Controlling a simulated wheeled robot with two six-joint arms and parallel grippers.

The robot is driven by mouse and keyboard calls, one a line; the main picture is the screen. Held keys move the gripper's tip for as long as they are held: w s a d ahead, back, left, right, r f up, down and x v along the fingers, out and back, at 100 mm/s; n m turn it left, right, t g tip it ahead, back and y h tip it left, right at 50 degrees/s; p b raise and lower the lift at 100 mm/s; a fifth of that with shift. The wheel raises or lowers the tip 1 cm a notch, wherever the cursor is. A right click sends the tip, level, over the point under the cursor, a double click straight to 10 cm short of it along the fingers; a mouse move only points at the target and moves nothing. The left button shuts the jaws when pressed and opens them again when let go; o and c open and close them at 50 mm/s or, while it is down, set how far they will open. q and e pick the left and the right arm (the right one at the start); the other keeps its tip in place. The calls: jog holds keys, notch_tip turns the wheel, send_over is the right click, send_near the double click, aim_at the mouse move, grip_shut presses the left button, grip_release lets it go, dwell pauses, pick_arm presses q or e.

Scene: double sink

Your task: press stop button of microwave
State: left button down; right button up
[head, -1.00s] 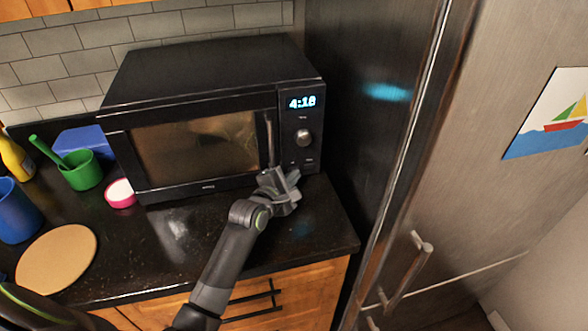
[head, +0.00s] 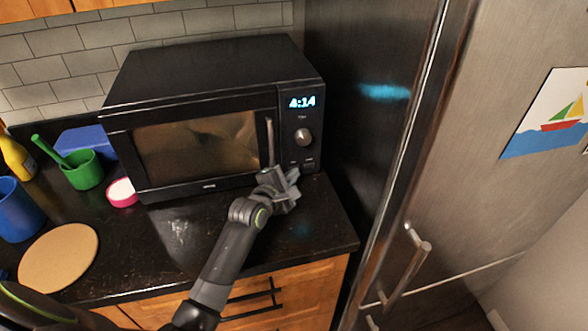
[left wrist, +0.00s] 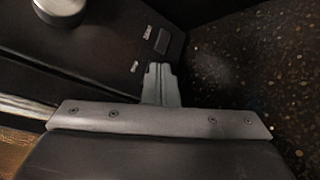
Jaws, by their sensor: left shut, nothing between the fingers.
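The black microwave (head: 210,80) stands on the dark counter with its door shut. Its right panel has a lit display (head: 302,102) reading 4:14, a round knob (head: 303,137) and small labels with buttons at the bottom. My left gripper (head: 292,177) is shut and empty at the panel's lower edge. In the left wrist view its closed fingertips (left wrist: 158,68) lie just below a raised dark button (left wrist: 161,41). Two small labels show beside it, too blurred to read. The fingers cover the spot under the lower label. I cannot tell whether they touch the panel. My right gripper is out of view.
A steel fridge (head: 480,130) stands close on the right. A green cup (head: 84,172), pink-rimmed bowl (head: 122,193), blue cup (head: 18,213) and round board (head: 58,258) are on the counter at left. The counter in front of the microwave is clear.

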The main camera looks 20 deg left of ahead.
pick_arm(q)
jog(key=shift+d+r+p, duration=0.1)
jog(key=shift+r+p, duration=0.25)
jog(key=shift+d+f, duration=0.15)
jog(key=shift+f, duration=0.2)
jog(key=shift+s+d, duration=0.1)
jog(key=shift+d, duration=0.05)
jog(key=shift+s, duration=0.1)
jog(key=shift+s+d+p, duration=0.45)
jog(key=shift+s+p, duration=0.3)
jog(key=shift+p, duration=0.1)
jog(key=shift+s+d+f+p, duration=0.1)
jog(key=shift+s+d+p, duration=0.3)
jog(key=shift+s, duration=0.3)
jog(key=shift+s+d+p, duration=0.15)
jog(key=shift+s+d, duration=0.35)
jog(key=shift+s, duration=0.15)
